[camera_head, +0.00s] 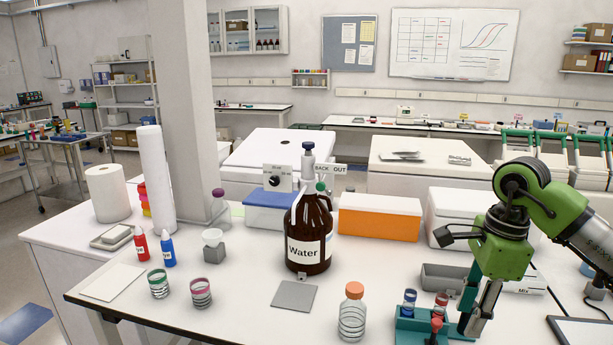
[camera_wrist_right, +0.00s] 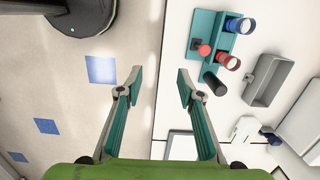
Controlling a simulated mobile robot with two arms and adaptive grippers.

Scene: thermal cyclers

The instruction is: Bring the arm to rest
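My right arm, green with a grey link, comes in from the right in the head view. My right gripper (camera_head: 478,312) points down at the front right of the white bench. In the right wrist view my right gripper (camera_wrist_right: 160,72) is open, with its two teal-padded fingers apart and nothing between them. It is over the bench edge, with floor under the left finger. A teal rack (camera_wrist_right: 207,28) with a blue vial (camera_wrist_right: 238,25), a red vial (camera_wrist_right: 229,62) and a red knob (camera_wrist_right: 203,48) lies beyond the fingertips. My left gripper does not show.
A grey tray (camera_wrist_right: 270,80) stands beside the rack. An orange-capped bottle (camera_head: 352,312) and a brown Water bottle (camera_head: 308,235) stand left of the rack. An orange box (camera_head: 380,218) is behind.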

